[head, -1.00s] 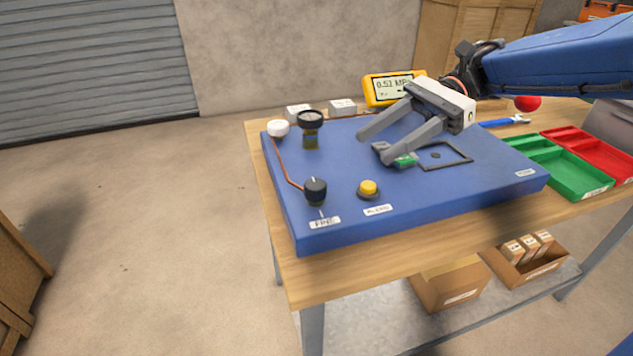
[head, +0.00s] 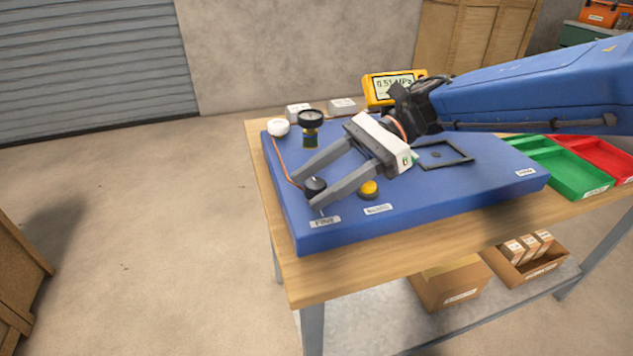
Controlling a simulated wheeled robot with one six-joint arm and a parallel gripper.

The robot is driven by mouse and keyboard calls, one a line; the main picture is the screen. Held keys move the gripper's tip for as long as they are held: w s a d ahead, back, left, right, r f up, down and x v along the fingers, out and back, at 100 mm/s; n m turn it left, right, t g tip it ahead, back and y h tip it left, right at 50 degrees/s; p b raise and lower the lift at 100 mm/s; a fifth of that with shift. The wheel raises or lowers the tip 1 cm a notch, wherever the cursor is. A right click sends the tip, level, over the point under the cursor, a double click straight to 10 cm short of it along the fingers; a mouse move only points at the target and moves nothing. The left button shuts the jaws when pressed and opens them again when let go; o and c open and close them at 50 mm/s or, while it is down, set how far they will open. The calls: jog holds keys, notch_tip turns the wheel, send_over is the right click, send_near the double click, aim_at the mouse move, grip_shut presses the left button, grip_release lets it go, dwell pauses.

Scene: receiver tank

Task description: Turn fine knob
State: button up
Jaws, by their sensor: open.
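The fine knob (head: 315,186) is a small black knob near the front left corner of the blue panel (head: 440,201), behind a label reading FINE (head: 325,222). My gripper (head: 302,192) is open, with its two grey fingers pointing left and down. In the picture one finger passes behind the knob and the other passes in front of it. The fingers partly cover the knob, and I cannot tell whether they touch it.
A yellow button (head: 368,189) sits right of the knob. A yellow meter (head: 393,87) is at the back. A green tray (head: 568,166) and a red tray (head: 606,156) lie right.

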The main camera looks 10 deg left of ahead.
jog(key=shift+s+a, duration=0.1)
jog(key=c, duration=1)
jog(key=shift+m+t+y, duration=0.3)
jog(key=shift+y, duration=0.1)
jog(key=m+t+y, duration=0.2)
jog(key=m+t, duration=0.1)
jog(key=shift+s+m+t, duration=0.1)
jog(key=shift+m+t, duration=0.3)
jog(key=m+t, duration=0.5)
jog(key=t, duration=0.1)
jog(key=shift+m+t+h, duration=0.6)
jog(key=shift+m+t, duration=1.6)
jog(key=shift+t, duration=0.2)
jog(key=shift+m+t+h, duration=0.8)
jog(key=shift+m+t, duration=0.3)
